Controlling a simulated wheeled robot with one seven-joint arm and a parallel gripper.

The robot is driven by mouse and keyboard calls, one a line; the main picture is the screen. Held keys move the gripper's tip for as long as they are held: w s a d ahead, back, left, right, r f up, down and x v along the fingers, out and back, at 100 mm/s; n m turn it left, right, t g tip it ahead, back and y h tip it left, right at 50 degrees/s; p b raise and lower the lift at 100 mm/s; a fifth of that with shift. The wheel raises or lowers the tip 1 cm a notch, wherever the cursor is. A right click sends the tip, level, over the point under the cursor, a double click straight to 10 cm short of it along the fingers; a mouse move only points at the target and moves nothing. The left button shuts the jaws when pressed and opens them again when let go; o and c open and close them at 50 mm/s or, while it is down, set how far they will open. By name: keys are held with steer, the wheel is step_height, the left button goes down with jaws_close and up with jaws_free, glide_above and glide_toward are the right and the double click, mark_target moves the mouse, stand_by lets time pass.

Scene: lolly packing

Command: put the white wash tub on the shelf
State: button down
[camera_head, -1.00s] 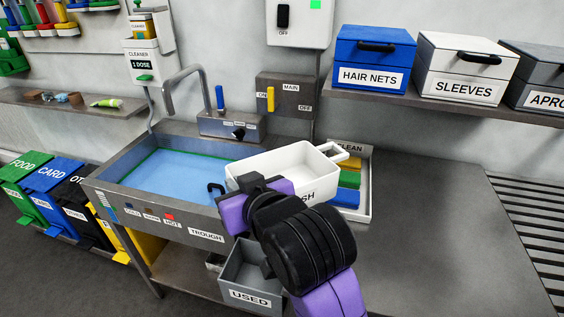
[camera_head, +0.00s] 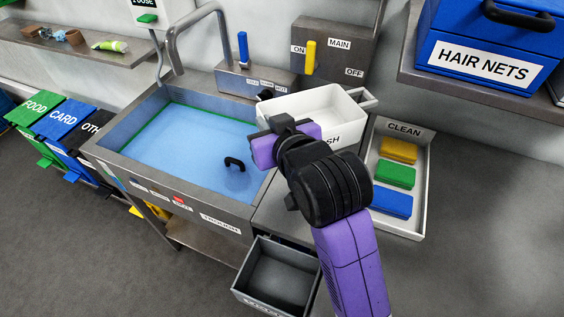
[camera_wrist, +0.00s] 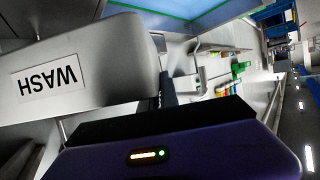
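The white wash tub (camera_head: 318,108) is upright at the right rear of the trough, with a light handle sticking out at its right end. Its label is partly hidden by my arm in the head view. In the wrist view the tub (camera_wrist: 95,65) fills the upper left, with WASH upside down. My gripper (camera_head: 278,130) is at the tub's near left end and appears shut on it; the fingertips are mostly hidden. The tub appears held up, but its clearance is hard to judge. A grey wall shelf (camera_head: 415,78) is at the upper right, bearing the blue HAIR NETS box (camera_head: 480,50).
The trough (camera_head: 125,165) holds blue water and a black loop handle (camera_head: 234,163). The CLEAN tray (camera_head: 423,190) with coloured blocks lies right of the tub. A grey bin (camera_head: 250,290) is below. Another shelf (camera_head: 75,52) holds small items. The right counter is clear.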

step_height(320, 180, down, 16)
steer(key=shift+r+p, duration=0.25)
steer(key=shift+p, duration=0.15)
steer(key=shift+f, duration=0.15)
steer(key=c, duration=1.6)
jaws_free()
steer(key=b+v, duration=0.1)
steer(key=v, duration=1.1)
